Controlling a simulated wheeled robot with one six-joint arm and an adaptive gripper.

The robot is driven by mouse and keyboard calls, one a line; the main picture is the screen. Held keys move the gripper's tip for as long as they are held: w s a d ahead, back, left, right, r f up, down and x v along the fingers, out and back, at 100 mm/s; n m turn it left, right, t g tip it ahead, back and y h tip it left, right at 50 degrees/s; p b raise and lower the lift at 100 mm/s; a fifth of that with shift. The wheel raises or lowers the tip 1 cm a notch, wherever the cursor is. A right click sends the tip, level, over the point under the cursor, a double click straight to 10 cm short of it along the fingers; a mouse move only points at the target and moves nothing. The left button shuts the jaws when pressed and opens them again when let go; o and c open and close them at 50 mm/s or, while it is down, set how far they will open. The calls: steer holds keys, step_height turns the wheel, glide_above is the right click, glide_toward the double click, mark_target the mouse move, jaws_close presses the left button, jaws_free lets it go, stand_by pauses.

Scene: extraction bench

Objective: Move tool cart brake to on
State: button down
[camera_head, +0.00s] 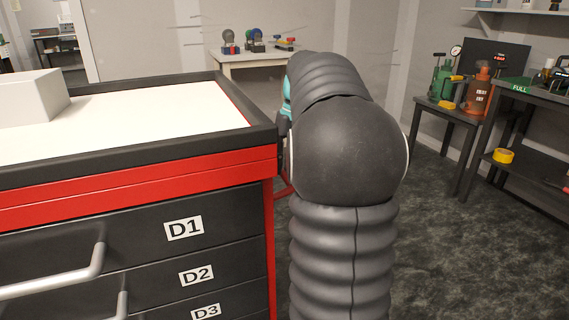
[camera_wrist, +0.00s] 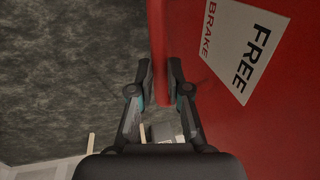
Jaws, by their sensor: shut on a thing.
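The tool cart (camera_head: 223,155) is red and black and stands at the left in the head view, with its drawers marked D1, D2 and D3. In the wrist view, the cart's red side panel (camera_wrist: 280,130) fills the right. A white label (camera_wrist: 240,50) on it reads FREE and BRAKE. A red brake lever (camera_wrist: 157,35) comes down from the top of the wrist view, beside the panel. My gripper (camera_wrist: 160,75) is shut on the lever, one finger on each side. My arm hides most of the gripper and lever in the head view.
A grey-white block (camera_head: 30,97) lies on the cart top. A table (camera_head: 255,62) with small items stands at the back. At the right are a dark stand (camera_head: 455,115) with bottles and a dark shelf (camera_head: 540,175) with yellow tape (camera_head: 503,156). Floor between is clear.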

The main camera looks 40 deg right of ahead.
steer(key=shift+f, duration=0.3)
steer(key=c, duration=1.7)
jaws_free()
steer(key=shift+d+f, duration=0.1)
steer(key=shift+d, duration=0.1)
steer(key=o, duration=0.6)
steer(key=v, duration=1.2)
